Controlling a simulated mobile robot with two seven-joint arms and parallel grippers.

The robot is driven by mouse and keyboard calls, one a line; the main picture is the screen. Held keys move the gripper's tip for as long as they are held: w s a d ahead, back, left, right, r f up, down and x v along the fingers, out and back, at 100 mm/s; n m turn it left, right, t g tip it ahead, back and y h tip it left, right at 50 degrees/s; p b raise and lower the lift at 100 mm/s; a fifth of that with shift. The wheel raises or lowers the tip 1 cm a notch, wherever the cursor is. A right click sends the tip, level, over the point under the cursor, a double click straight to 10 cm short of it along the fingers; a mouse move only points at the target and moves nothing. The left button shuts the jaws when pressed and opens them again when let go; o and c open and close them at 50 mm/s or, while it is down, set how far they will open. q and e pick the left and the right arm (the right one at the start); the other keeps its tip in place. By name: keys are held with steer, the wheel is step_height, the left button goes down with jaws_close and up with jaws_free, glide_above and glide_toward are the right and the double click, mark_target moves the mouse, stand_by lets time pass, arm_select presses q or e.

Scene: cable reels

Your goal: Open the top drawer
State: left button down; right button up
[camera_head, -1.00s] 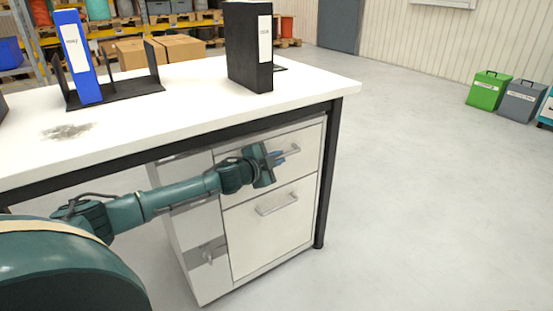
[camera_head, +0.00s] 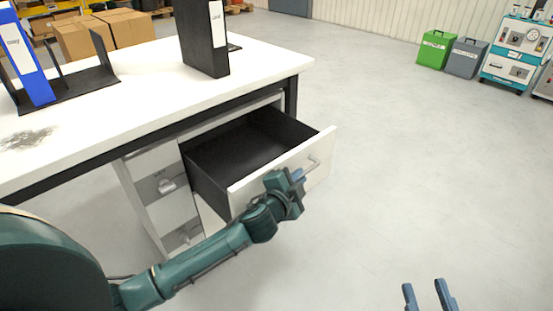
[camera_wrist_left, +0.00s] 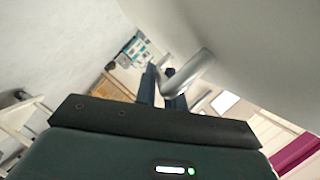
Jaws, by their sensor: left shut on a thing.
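The top drawer (camera_head: 247,192) of the white cabinet is pulled well out from under the desk, and its dark interior looks empty. Its silver bar handle (camera_head: 313,163) is on the white front. My left gripper (camera_head: 298,177) is shut on this handle; in the left wrist view the fingers (camera_wrist_left: 163,84) close around the silver handle (camera_wrist_left: 190,72). Part of the handle is hidden by the gripper in the head view. My right gripper (camera_head: 429,294) shows only its two fingertips at the bottom right, apart and empty.
The white desk (camera_head: 120,110) carries a black binder (camera_head: 204,38), a blue binder (camera_head: 24,62) and a black rack. Another column of the cabinet has smaller handles (camera_head: 167,184). Green (camera_head: 435,50) and grey bins stand far right. The floor at right is clear.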

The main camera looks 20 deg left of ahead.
arm_select(q)
steer(key=shift+s+d, duration=0.25)
steer(key=shift+d, duration=0.35)
steer(key=shift+s+d, duration=0.25)
steer(key=shift+d, duration=0.4)
steer(key=shift+s+d, duration=0.25)
steer(key=shift+d, duration=0.35)
arm_select(e)
steer(key=shift+s+f, duration=0.1)
steer(key=shift+f, duration=0.05)
arm_select(q)
steer(key=c, duration=1.5)
jaws_free()
